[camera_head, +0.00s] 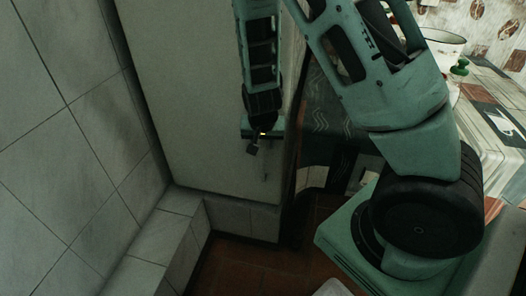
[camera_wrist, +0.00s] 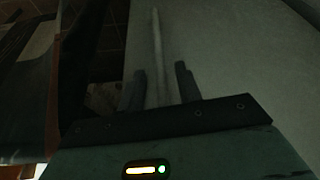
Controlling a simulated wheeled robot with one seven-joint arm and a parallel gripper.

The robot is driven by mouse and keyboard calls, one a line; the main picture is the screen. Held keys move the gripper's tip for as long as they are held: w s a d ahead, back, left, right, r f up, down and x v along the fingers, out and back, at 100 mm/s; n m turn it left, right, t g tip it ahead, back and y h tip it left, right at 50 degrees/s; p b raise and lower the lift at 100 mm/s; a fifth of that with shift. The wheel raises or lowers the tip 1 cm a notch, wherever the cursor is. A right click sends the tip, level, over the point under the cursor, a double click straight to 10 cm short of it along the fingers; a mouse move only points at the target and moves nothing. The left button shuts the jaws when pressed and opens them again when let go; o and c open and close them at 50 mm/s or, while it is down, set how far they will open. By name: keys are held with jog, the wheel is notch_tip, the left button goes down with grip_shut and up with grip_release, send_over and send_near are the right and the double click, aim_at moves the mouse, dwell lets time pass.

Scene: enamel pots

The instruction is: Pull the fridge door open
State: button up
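The fridge door (camera_head: 185,95) is the pale grey upright panel in the middle of the head view. It looks shut. Its thin vertical handle (camera_head: 266,172) shows just below my gripper (camera_head: 257,150), near the door's right edge. In the wrist view the handle (camera_wrist: 157,45) is a pale bar running between the two dark fingers of my gripper (camera_wrist: 161,85). The fingers stand apart on either side of the bar, with gaps showing, so the gripper looks open around it. The door face (camera_wrist: 240,55) fills the right of the wrist view.
A tiled wall (camera_head: 60,130) stands close left of the fridge, with a tiled ledge (camera_head: 165,235) at its foot. The red-brown floor (camera_head: 245,268) is bare in front. A table (camera_head: 495,125) at right holds a white pot (camera_head: 442,42).

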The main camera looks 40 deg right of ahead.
jog(key=shift+x, duration=1.15)
grip_shut()
